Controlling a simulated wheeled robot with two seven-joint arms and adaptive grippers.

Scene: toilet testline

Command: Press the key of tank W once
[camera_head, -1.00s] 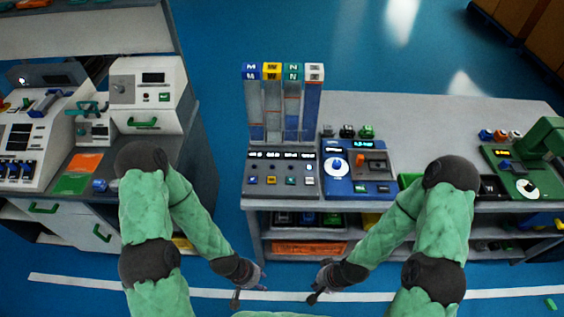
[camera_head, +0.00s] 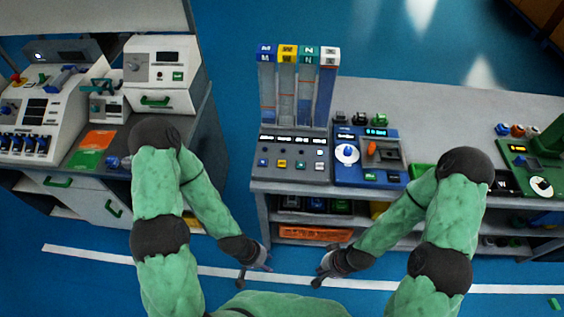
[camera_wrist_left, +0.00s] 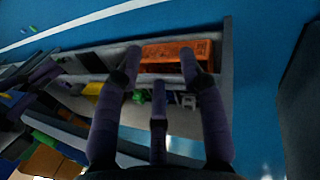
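The tank unit stands at the left end of the grey bench, with tall clear tanks (camera_head: 300,95) in a row. Their caps are blue, yellow, green and white. The yellow cap (camera_head: 287,54) seems to read W, but the lettering is small. On the panel below, a small yellow key (camera_head: 282,164) sits under the yellow-capped tank, between a blue key (camera_head: 263,162) and a green key (camera_head: 301,165). My left gripper (camera_head: 255,270) is open and empty, low in front of the bench; its spread fingers show in the left wrist view (camera_wrist_left: 158,65). My right gripper (camera_head: 322,273) looks open and empty, also low.
A blue dial device (camera_head: 365,155) stands right of the tank unit. An orange crate (camera_head: 312,233) lies on the shelf below; it also shows in the left wrist view (camera_wrist_left: 178,55). A left bench (camera_head: 90,180) carries other machines. Blue floor lies between the benches.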

